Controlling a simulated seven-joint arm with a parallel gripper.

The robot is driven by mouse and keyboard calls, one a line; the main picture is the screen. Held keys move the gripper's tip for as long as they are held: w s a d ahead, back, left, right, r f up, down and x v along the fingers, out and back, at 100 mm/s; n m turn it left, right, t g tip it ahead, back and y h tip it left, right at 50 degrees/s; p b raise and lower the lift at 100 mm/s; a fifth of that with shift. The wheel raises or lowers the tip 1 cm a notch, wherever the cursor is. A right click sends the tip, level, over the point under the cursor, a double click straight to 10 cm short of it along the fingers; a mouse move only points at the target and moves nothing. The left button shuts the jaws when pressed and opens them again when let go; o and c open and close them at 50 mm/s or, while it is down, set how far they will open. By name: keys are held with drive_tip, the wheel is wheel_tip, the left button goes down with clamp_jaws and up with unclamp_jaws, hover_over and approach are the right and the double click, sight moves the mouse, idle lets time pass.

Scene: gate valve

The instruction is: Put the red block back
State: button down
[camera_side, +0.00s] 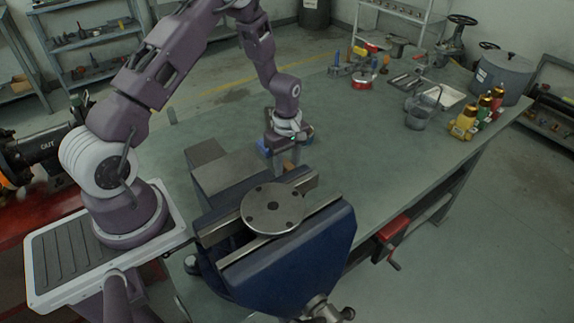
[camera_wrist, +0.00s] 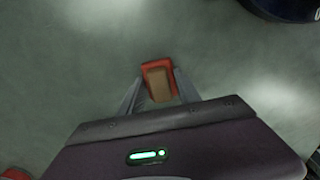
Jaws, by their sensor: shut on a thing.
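The red block (camera_wrist: 145,72) shows in the wrist view between my two fingertips, with a tan or brown face turned to the camera. My gripper (camera_wrist: 158,82) is shut on it. In the side view my gripper (camera_side: 284,158) points down over the bench, just behind the blue vise (camera_side: 290,254). The block cannot be made out in the side view. I cannot tell whether the block touches the bench or hangs just above it.
A round metal flange (camera_side: 272,208) lies on the vise jaws, close in front of my gripper. To the right stand a grey mug (camera_side: 418,112), a tray (camera_side: 447,97), several small bottles (camera_side: 464,123) and a large pot (camera_side: 503,76). A red roll (camera_side: 362,83) lies farther back. The bench middle is clear.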

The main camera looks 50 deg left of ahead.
drive_tip(key=c, duration=0.9)
unclamp_jaws()
drive_tip(key=shift+f, duration=0.1)
drive_tip(key=shift+o, duration=0.2)
wheel_tip(320, 180, up, 12)
wheel_tip(320, 180, up, 10)
drive_tip(key=f+m+t, duration=0.1)
drive_tip(key=m, duration=0.3)
hover_over(287, 163)
drive_tip(key=s+d, duration=0.3)
drive_tip(key=d, duration=0.1)
drive_tip(key=s+d+r+m+t, duration=0.2)
drive_tip(key=s+d+r+m, duration=0.35)
drive_tip(key=s+r, duration=0.3)
drive_tip(key=s+d+r+m+t, duration=0.1)
drive_tip(key=s+m, duration=0.3)
drive_tip(key=s, duration=0.2)
drive_tip(key=s+d+r+m+t, duration=0.1)
drive_tip(key=s+d+r+m, duration=0.1)
drive_tip(key=s+m, duration=0.2)
drive_tip(key=s, duration=0.2)
drive_tip(key=shift+s+t, duration=0.3)
